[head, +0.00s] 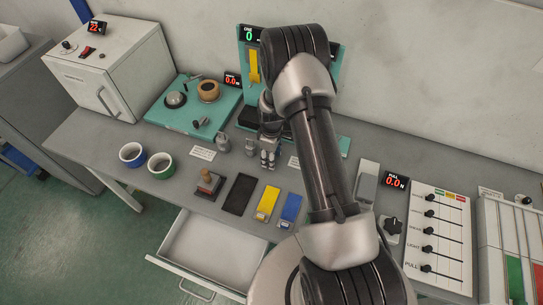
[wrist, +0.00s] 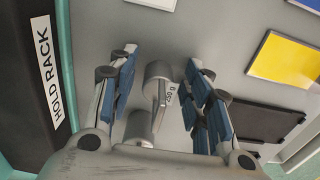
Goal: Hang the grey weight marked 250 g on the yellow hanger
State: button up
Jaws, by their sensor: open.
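The grey weight marked 250 g (wrist: 158,72) is in the wrist view, between the two blue-padded fingers of my gripper (wrist: 162,88). The fingers stand apart on either side of it, and I see gaps between them and the weight. A second grey cylinder (wrist: 140,125) shows closer to the gripper's palm. In the head view my gripper (head: 268,160) points down over the bench, in front of the teal stand. A yellow upright strip (head: 254,66) is on the teal stand's back panel; I cannot tell whether it is the yellow hanger. My arm hides part of that stand.
Another grey weight (head: 223,146) stands left of my gripper. A black pad (head: 239,195), yellow pad (head: 267,203) and blue pad (head: 291,209) lie in front. An open drawer (head: 212,248) juts out below.

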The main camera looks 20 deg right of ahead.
notch_tip(320, 180, up, 12)
jog(key=shift+f+p, duration=0.1)
jog(key=shift+p, duration=0.7)
jog(key=s+a+r+m+t, duration=0.1)
jog(key=s+a+r+m, duration=0.2)
jog(key=r, duration=0.9)
jog(key=s+a+r+m+t, duration=0.1)
jog(key=s+a+r, duration=0.3)
jog(key=r, duration=0.8)
jog(key=s+a+r+m+t, duration=0.1)
jog(key=s+r, duration=0.3)
jog(key=s, duration=0.6)
jog(key=s+a+r+m+t, duration=0.1)
jog(key=s+a+r+m, duration=0.1)
jog(key=s, duration=0.8)
jog(key=shift+r+m+t, duration=0.3)
jog(key=shift+r+m, duration=0.55)
jog(key=shift+m, duration=0.15)
jog(key=shift+a, duration=0.1)
